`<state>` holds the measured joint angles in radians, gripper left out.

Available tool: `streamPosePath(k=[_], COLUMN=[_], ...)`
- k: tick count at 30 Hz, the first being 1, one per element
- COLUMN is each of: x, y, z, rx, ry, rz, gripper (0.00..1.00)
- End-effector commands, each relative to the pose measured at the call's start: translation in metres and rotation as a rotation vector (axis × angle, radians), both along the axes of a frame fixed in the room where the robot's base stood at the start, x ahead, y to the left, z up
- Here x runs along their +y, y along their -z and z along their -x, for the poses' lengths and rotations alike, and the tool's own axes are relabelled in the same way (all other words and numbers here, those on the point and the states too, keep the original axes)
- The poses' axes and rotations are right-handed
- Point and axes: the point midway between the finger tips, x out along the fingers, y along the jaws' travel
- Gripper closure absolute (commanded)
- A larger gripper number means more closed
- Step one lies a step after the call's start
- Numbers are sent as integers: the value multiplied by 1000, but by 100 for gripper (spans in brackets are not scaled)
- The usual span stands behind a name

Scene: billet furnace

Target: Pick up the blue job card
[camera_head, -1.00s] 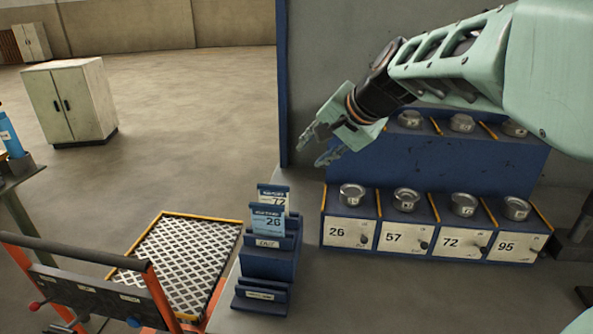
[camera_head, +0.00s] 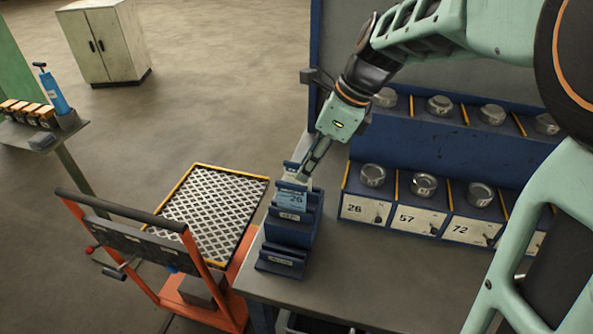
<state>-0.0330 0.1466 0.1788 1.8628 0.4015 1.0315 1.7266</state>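A blue shelf unit with bins 26 (camera_head: 355,210), 57 and 72 holding metal parts stands right of the rack. An orange cart (camera_head: 196,290) with a mesh platform is at the left. The grey bench top (camera_head: 350,275) in front is clear.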

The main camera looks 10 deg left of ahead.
Motion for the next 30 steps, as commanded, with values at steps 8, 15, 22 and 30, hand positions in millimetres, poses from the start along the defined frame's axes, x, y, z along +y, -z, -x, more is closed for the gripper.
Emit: streamPosePath(k=[8, 15, 22, 30], x=[16, 23, 35, 38], y=[40, 58, 90, 98], z=[-1, -2, -3, -4], rx=[7, 5, 4, 1], ry=[0, 0, -1, 1], rz=[0, 0, 0, 0], gripper=[72, 72, 72, 72])
